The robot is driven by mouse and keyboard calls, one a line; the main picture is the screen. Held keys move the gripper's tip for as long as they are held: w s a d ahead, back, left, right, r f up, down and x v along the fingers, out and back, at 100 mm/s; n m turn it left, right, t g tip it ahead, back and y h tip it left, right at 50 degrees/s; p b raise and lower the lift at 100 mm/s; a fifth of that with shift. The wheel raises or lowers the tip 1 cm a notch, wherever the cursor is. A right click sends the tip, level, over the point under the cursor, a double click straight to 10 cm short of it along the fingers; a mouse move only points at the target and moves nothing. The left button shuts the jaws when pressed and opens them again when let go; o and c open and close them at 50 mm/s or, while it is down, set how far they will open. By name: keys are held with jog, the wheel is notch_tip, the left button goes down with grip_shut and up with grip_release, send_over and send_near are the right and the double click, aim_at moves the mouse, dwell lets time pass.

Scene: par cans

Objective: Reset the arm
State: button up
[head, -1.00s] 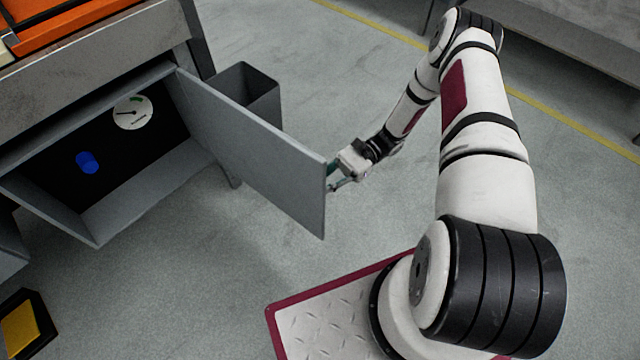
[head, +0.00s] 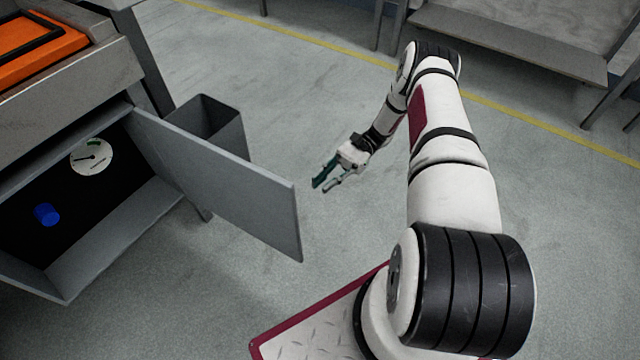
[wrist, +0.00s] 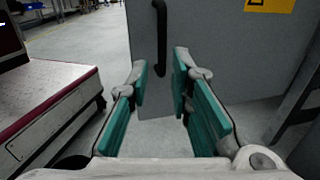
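My gripper (head: 328,182) is to the right of the open grey cabinet door (head: 225,185) in the head view, clear of the door's edge. In the wrist view my gripper (wrist: 163,90) has its two teal-padded fingers apart with nothing between them. Beyond the fingers the door (wrist: 215,60) shows its face with a black handle (wrist: 160,38); the handle is not gripped. My arm reaches out and bends down toward the gripper.
The open cabinet (head: 110,240) holds a round gauge (head: 91,157) and a blue knob (head: 47,214). A grey bin (head: 207,125) stands behind the door. A grey bench (head: 510,50) is at the back right. Floor between door and bench is free.

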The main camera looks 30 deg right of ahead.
dwell(0.4)
jog(key=a+r+n+g+h, duration=0.1)
jog(key=a+r+n+h, duration=0.2)
jog(key=r, duration=0.9)
jog(key=a+r+n+g+h, duration=0.1)
jog(key=r+n+h, duration=0.3)
jog(key=r, duration=0.7)
jog(key=s+a+r+n+t+h, duration=0.1)
jog(key=s+a+r+h, duration=0.15)
jog(key=s+r, duration=0.3)
jog(key=s+a+r+n+h, duration=0.1)
jog(key=s+r+h, duration=0.25)
jog(key=r, duration=0.25)
jog(key=s+a+r+n+t+h, duration=0.15)
jog(key=s+n+t+h, duration=0.35)
jog(key=s, duration=1.4)
notch_tip(320, 180, up, 38)
jog(key=t+p, duration=0.5)
jog(key=p, duration=3)
jog(key=shift+d+f+n+y, duration=0.25)
jog(key=shift+d+n+y, duration=0.1)
jog(key=shift+n+y, duration=0.05)
